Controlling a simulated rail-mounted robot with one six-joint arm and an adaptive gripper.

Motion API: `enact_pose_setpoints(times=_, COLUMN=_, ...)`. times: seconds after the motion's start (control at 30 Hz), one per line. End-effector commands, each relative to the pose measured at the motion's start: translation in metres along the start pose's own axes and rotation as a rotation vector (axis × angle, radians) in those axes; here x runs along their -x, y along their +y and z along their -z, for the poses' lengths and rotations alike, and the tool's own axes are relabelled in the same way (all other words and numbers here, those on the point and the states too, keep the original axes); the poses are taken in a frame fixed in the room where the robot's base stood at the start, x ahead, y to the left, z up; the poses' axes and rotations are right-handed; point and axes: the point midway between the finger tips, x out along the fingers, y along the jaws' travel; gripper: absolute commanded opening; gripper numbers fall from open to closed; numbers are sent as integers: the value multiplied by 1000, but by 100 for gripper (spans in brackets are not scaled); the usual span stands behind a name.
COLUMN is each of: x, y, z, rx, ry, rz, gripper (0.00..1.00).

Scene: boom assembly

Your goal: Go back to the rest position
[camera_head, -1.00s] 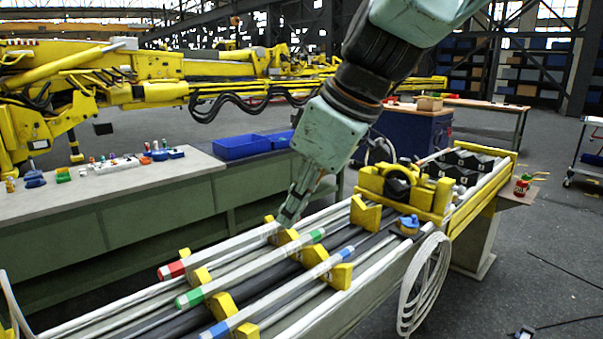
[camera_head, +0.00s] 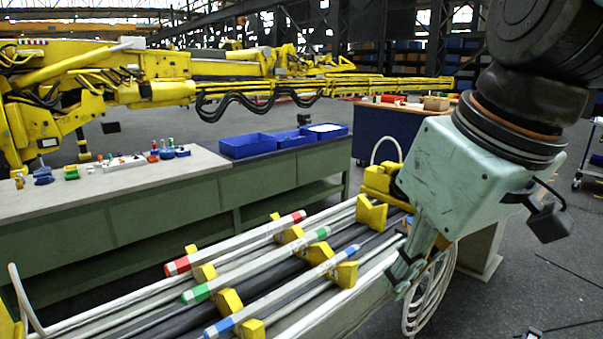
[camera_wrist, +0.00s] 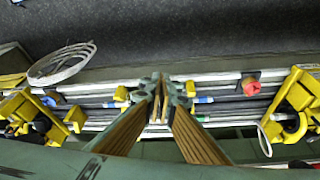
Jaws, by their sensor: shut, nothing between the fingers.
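My gripper (camera_head: 401,281) is shut and empty in the head view. It hangs at the right side of the boom assembly, in front of the coiled white hose, with the arm reaching in from the upper right. In the wrist view my gripper (camera_wrist: 159,84) shows its fingertips together over the boom's tubes. The boom assembly carries a red-banded tube (camera_head: 238,242), a green-banded tube (camera_head: 258,265) and a blue-banded tube (camera_head: 270,291), lying in yellow clamps (camera_head: 230,302). I cannot tell whether the fingertips touch anything.
A green workbench (camera_head: 150,205) with small coloured parts and blue bins (camera_head: 247,145) stands behind on the left. A yellow boom machine (camera_head: 150,80) is beyond it. The coiled white hose (camera_wrist: 62,64) shows at the wrist view's upper left. Grey floor (camera_head: 545,290) is open at the right.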

Motion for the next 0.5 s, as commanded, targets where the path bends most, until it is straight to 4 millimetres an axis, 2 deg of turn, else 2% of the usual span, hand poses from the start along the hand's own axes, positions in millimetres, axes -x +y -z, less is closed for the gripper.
enact_pose_setpoints(times=0.1, x=4, y=5, z=-27, rx=-80, ry=-7, rz=-29, gripper=0)
enact_pose_setpoints(times=0.5, x=12, y=18, z=-108, rx=-339, ry=-21, rz=-127, gripper=0)
